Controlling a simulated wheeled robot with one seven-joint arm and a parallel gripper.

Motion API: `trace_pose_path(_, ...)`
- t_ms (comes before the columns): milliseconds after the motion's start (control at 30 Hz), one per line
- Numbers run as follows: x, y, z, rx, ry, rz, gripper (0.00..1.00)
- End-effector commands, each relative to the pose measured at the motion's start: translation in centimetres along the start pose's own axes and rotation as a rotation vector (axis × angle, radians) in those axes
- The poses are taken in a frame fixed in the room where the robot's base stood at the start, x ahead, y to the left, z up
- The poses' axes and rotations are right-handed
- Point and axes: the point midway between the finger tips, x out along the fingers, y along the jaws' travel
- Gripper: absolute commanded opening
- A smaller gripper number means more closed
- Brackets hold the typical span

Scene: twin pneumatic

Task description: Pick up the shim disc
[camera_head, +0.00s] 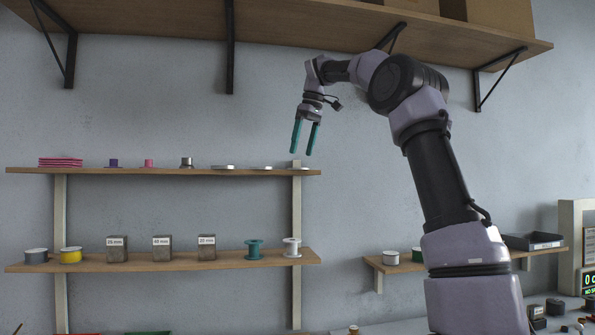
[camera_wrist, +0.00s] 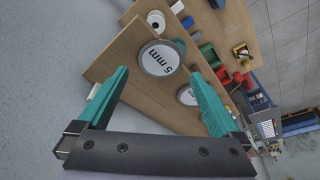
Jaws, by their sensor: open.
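Several flat pale discs lie on the upper wall shelf, including a left one (camera_head: 223,167), a middle one (camera_head: 261,167) and one at the right end (camera_head: 296,168). In the wrist view a round disc with a white face marked "5 mm" (camera_wrist: 159,58) lies flat on the shelf, ahead of and between my fingertips. A second disc (camera_wrist: 187,96) is partly hidden behind my right-hand finger. My gripper (camera_head: 304,152) is open and empty, its teal fingers pointing down just above the shelf's right end. It also shows in the wrist view (camera_wrist: 158,75).
The upper shelf (camera_head: 130,170) also holds a pink stack (camera_head: 60,162), small spools and a metal cylinder (camera_head: 187,162). The lower shelf (camera_head: 180,263) carries spools and labelled blocks. A high shelf (camera_head: 270,25) with brackets overhangs my arm.

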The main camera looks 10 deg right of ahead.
Motion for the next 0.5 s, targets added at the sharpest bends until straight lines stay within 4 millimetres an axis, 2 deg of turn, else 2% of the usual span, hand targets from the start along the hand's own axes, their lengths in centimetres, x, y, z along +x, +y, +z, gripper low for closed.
trace_pose_path(233,3.6,-0.1,0.2,0.000,-0.002,-0.002,1.00)
trace_pose_path(500,4.3,-0.1,0.1,0.001,0.001,0.001,1.00)
